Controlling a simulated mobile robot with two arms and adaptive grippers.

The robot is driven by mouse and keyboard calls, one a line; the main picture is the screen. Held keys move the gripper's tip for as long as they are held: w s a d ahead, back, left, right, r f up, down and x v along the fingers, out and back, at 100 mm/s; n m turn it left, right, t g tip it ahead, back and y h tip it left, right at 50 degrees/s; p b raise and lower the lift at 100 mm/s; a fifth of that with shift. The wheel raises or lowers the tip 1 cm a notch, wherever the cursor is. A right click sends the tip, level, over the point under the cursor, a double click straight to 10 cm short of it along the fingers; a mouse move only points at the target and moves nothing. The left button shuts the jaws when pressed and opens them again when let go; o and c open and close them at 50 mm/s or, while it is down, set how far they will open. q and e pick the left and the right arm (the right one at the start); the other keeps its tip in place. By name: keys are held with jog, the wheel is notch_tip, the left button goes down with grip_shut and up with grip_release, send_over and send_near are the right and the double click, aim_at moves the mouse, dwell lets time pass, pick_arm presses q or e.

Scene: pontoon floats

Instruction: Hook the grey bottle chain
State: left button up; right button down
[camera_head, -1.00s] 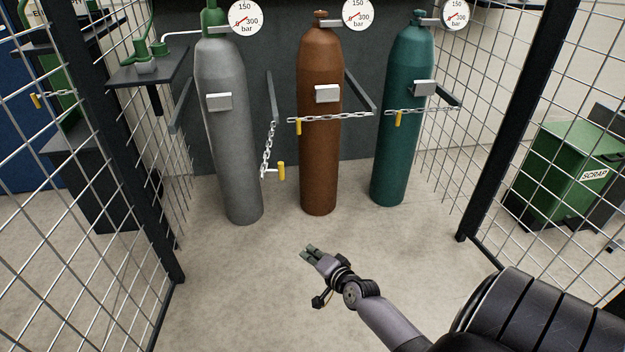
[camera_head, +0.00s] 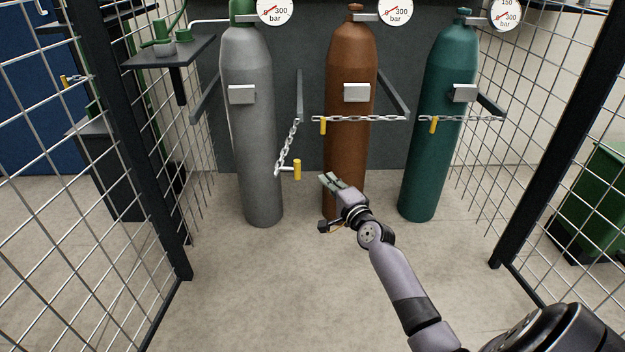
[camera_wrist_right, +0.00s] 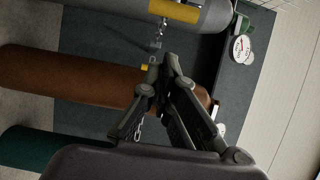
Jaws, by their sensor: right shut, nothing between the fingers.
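The grey bottle (camera_head: 254,140) stands upright at the left against the dark back panel. Its chain (camera_head: 287,147) hangs loose from the bracket arm on the bottle's right side, and a yellow handle (camera_head: 297,169) is at its lower end. The bracket arm on the bottle's left (camera_head: 205,98) has no chain on it. My right gripper (camera_head: 325,178) is shut and empty, in front of the lower brown bottle, right of the yellow handle and apart from it. In the right wrist view, the gripper (camera_wrist_right: 161,66) points towards the yellow handle (camera_wrist_right: 173,11). My left gripper is out of view.
The brown bottle (camera_head: 350,75) and the teal bottle (camera_head: 443,140) each have a chain across the front. Wire mesh walls with dark posts (camera_head: 512,200) flank both sides. A green bin (camera_head: 597,205) stands outside at the right. The floor before the bottles is clear.

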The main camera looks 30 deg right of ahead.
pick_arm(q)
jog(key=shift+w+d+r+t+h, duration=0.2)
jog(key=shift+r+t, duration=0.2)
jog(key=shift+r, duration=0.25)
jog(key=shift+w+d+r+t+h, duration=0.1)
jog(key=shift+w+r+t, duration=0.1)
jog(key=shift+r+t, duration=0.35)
pick_arm(e)
jog(key=shift+w+a, duration=0.4)
jog(key=shift+w, duration=0.35)
jog(key=shift+w+a, duration=0.35)
jog(key=shift+w, duration=0.45)
jog(key=shift+w+a, duration=0.4)
jog(key=shift+w, duration=0.35)
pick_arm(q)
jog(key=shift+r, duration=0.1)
